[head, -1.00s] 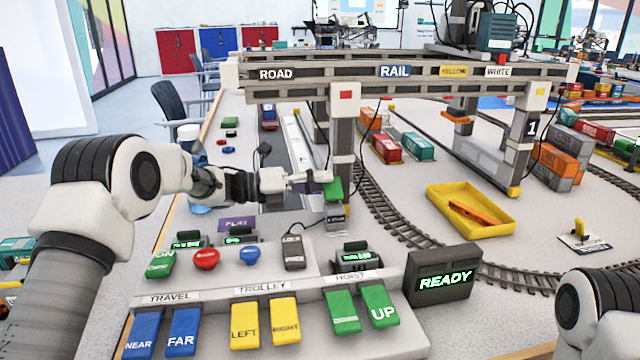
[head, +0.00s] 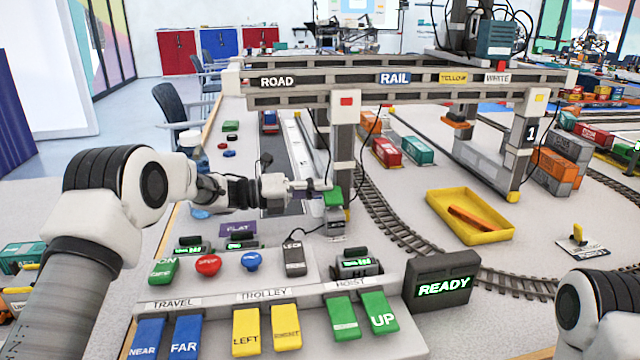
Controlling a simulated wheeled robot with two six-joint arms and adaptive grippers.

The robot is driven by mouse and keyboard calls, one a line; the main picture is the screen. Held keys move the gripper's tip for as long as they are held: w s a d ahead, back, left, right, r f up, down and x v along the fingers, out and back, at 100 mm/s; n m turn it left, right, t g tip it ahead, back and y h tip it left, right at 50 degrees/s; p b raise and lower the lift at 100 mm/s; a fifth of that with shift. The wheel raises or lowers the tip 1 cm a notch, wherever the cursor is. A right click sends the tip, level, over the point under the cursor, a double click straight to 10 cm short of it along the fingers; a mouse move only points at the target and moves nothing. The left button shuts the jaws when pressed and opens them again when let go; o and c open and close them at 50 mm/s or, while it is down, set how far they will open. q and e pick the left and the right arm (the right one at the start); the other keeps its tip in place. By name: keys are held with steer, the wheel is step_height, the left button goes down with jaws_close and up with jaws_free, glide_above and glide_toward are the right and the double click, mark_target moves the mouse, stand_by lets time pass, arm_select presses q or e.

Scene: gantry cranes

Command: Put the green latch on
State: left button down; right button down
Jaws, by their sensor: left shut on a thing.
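The green latch (head: 333,198) is a small green block on a grey box (head: 335,222) at the foot of the near crane leg. My left gripper (head: 322,186) reaches in from the left and is shut at the latch's upper edge. The fingertips are small in the view, and their exact contact with the latch is hard to make out. Only a white and black part of my right arm shows at the lower right edge; its gripper is out of view.
The control panel in front carries blue, yellow and green keys, a red button (head: 207,265) and a grey switch (head: 294,259). A display (head: 444,287) reads READY. A yellow tray (head: 470,232) and curved track (head: 390,222) lie to the right. The crane leg (head: 343,150) stands close behind the latch.

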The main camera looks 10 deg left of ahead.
arm_select(q)
steer(key=shift+w+a+f+n+p, duration=0.15)
steer(key=shift+n+p, duration=0.25)
steer(key=shift+n, duration=0.2)
steer(key=shift+w+d+f+n+p, duration=0.15)
steer(key=shift+n+p, duration=0.25)
steer(key=shift+n, duration=0.2)
steer(key=shift+w+a+f+n+p, duration=0.1)
steer(key=shift+f+n+p, duration=0.35)
steer(key=shift+n, duration=0.45)
steer(key=shift+w+a+f+n+p, duration=0.1)
steer(key=shift+f+n+p, duration=0.35)
steer(key=shift+n, duration=0.45)
steer(key=c, duration=1.2)
jaws_free()
steer(key=shift+v, duration=4)
